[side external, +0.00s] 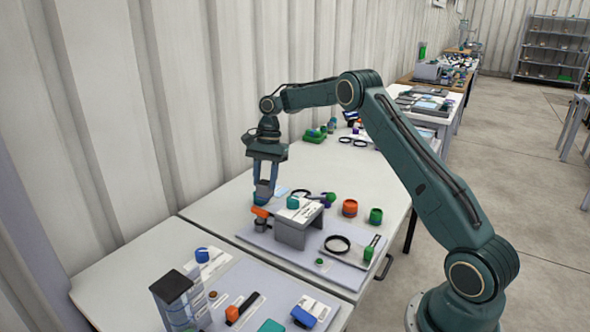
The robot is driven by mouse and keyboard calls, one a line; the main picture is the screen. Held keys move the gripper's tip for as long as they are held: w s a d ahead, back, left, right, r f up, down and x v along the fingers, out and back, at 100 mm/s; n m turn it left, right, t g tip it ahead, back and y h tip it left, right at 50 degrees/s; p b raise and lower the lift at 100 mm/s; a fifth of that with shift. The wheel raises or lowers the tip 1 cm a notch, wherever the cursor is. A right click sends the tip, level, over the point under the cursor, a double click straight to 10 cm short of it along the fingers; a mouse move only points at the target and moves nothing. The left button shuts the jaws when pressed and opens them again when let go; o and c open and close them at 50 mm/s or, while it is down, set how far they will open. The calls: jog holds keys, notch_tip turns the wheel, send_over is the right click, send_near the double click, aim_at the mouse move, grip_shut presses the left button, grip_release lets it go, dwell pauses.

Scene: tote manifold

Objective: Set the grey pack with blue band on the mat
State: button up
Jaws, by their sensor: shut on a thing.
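My gripper (265,182) points straight down at the back left of the table, its jaws shut on a small grey pack with a blue band (264,188). The fingers cover part of the pack. Blue shows just below it, and I cannot tell whether that is the pack's lower part or another thing. A flat pale blue patch (281,191), which may be the mat, lies just right of the gripper. I cannot tell whether the pack touches the surface.
A grey stand (291,235) with a teal block (292,202) on top is in front of the gripper, beside an orange-topped part (260,212). A black ring (337,245), a red-brown jar (349,208) and a green jar (375,216) stand to the right. The table's back left is clear.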

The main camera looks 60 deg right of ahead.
jog(key=s+a+f+n+g+h, duration=0.1)
jog(key=s+a+f+n, duration=0.1)
jog(key=s+a+n, duration=0.2)
jog(key=s+a+f+n+h, duration=0.1)
jog(key=s+a+f+n, duration=0.2)
jog(key=a+n, duration=0.3)
jog(key=s+a+f+n+g, duration=0.1)
jog(key=s+a+f+n, duration=0.1)
jog(key=s+a+n, duration=0.2)
jog(key=shift+s+a+f+n+g+h, duration=0.15)
jog(key=shift+s+a+n+g+h, duration=0.2)
jog(key=shift+s+a, duration=0.4)
jog(key=shift+s+a+f+n, duration=0.15)
jog(key=shift+s+f+n, duration=0.1)
jog(key=shift+s+n, duration=0.45)
